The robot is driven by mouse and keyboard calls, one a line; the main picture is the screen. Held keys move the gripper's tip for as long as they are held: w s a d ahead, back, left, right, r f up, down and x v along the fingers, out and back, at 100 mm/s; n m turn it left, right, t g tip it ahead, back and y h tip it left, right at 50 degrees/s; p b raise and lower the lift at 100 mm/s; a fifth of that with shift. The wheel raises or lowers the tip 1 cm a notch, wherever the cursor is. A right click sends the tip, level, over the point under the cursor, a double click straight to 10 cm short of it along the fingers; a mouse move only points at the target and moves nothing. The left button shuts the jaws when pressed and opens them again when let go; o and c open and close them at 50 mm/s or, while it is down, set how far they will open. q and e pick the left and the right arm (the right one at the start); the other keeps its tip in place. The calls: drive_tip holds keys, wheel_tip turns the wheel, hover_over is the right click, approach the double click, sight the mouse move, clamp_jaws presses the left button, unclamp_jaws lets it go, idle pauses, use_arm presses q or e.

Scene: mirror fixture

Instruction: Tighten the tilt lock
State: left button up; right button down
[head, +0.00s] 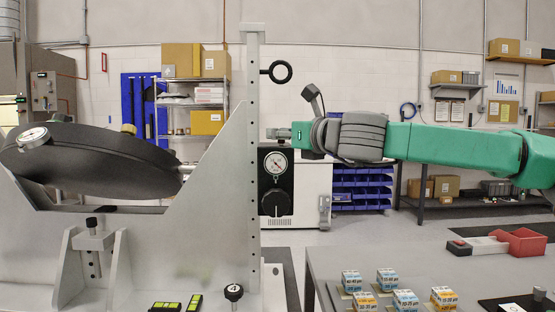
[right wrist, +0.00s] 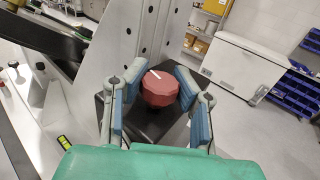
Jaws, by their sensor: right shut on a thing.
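A red faceted knob (right wrist: 160,88) with a white line on its top sits on a black block (right wrist: 155,125) in the right wrist view; I take it as the tilt lock. My right gripper (right wrist: 158,78) has its blue-padded fingers on either side of the knob and is shut on it. In the head view my right gripper (head: 275,133) reaches in from the right to the upright plate of the fixture (head: 215,190); the knob is hidden there. A dark round mirror body (head: 95,165) hangs tilted at left. My left gripper is not in view.
A black panel with a dial gauge (head: 275,163) and a black knob (head: 276,203) is below my gripper.

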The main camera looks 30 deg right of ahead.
drive_tip(key=m+h+b, duration=0.1)
drive_tip(key=h, duration=0.1)
drive_tip(key=m+h+b, duration=0.1)
drive_tip(key=h, duration=0.1)
drive_tip(key=m+h+b, duration=0.1)
drive_tip(key=h+b, duration=0.1)
drive_tip(key=shift+a+f+m+g, duration=0.1)
drive_tip(key=shift+f+m+g, duration=0.2)
drive_tip(key=m+g+h+b, duration=0.1)
drive_tip(key=m+h, duration=0.1)
drive_tip(key=h, duration=0.1)
drive_tip(key=m+g+h+b, duration=0.2)
drive_tip(key=h, duration=0.1)
drive_tip(key=shift+m, duration=0.3)
drive_tip(key=m+g+h+b, duration=0.1)
drive_tip(key=m+g+h, duration=0.1)
drive_tip(key=h, duration=0.1)
drive_tip(key=shift+m+g, duration=0.4)
drive_tip(key=shift+m+g+h+b, duration=0.45)
drive_tip(key=shift+m+g+h, duration=0.5)
drive_tip(key=shift+g, duration=0.25)
drive_tip(key=m+g+h, duration=0.1)
drive_tip(key=m+g, duration=0.1)
drive_tip(key=g, duration=0.1)
drive_tip(key=m+g+h, duration=0.1)
drive_tip(key=m+g, duration=0.2)
drive_tip(key=g, duration=0.1)
drive_tip(key=shift+s+r+g+h, duration=0.15)
drive_tip(key=shift+g+h, duration=0.15)
drive_tip(key=shift+h, duration=0.05)
